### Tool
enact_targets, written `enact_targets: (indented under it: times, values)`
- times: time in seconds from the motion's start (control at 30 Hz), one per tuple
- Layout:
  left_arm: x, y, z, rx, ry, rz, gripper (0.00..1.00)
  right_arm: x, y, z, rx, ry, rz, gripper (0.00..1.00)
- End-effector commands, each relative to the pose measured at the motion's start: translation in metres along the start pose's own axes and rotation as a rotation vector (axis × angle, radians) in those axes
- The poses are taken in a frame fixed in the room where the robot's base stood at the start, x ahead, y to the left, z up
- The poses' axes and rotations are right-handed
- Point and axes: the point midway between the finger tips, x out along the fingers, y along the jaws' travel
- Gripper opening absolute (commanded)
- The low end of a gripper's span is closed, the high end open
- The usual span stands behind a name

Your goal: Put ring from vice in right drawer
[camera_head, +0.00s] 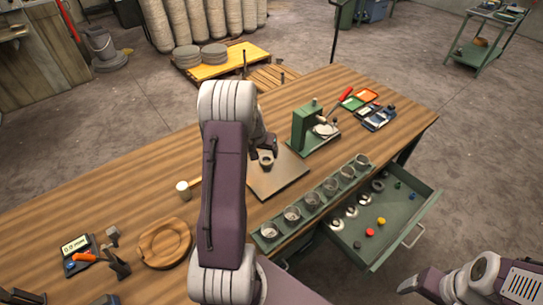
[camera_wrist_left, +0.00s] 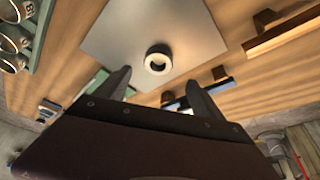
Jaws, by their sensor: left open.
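A small pale ring (camera_head: 266,159) with a dark hole is on a flat grey plate (camera_head: 285,181) on the workbench. The ring also shows in the left wrist view (camera_wrist_left: 158,58), just beyond the fingertips. My left gripper (camera_head: 268,146) is open and close to the ring, with nothing between its fingers; the wrist view shows both fingers apart (camera_wrist_left: 158,80). I cannot make out vice jaws around the ring. The right drawer (camera_head: 405,228) is green and pulled open. My right gripper (camera_head: 412,285) is at the lower right, clear of the drawer; its fingers are too small to read.
A green press (camera_head: 306,125) stands behind the plate. A green rack (camera_head: 268,243) with several cups runs along the bench edge beside the drawer. Several rings and coloured knobs lie in the drawer. A mallet (camera_head: 184,188) and a round wooden piece (camera_head: 163,243) lie left of my arm.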

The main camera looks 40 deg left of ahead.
Motion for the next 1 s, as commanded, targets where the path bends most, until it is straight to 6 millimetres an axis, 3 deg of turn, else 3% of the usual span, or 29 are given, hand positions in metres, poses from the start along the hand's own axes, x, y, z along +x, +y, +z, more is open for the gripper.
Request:
enact_targets:
  times: [0.13, 0.37, 0.6, 0.87, 1.0]
  values:
    - [0.022, 0.001, 0.0, 0.0, -0.003, 0.001, 0.78, -0.007, 0.0, -0.001, 0.0, 0.0, 0.0, 0.75]
    - [0.035, 0.002, 0.0, 0.0, -0.003, 0.001, 0.78, -0.01, 0.0, -0.001, 0.0, 0.0, 0.0, 0.75]
    - [0.075, 0.007, -0.001, 0.001, -0.003, 0.001, 0.78, -0.022, 0.0, -0.002, 0.0, 0.0, 0.0, 0.75]
    - [0.082, 0.006, -0.001, 0.001, -0.001, 0.0, 0.78, -0.022, 0.0, -0.002, 0.0, 0.0, 0.0, 0.75]
    - [0.082, 0.006, -0.001, 0.001, -0.001, 0.0, 0.45, -0.022, 0.0, -0.002, 0.0, 0.0, 0.0, 0.75]
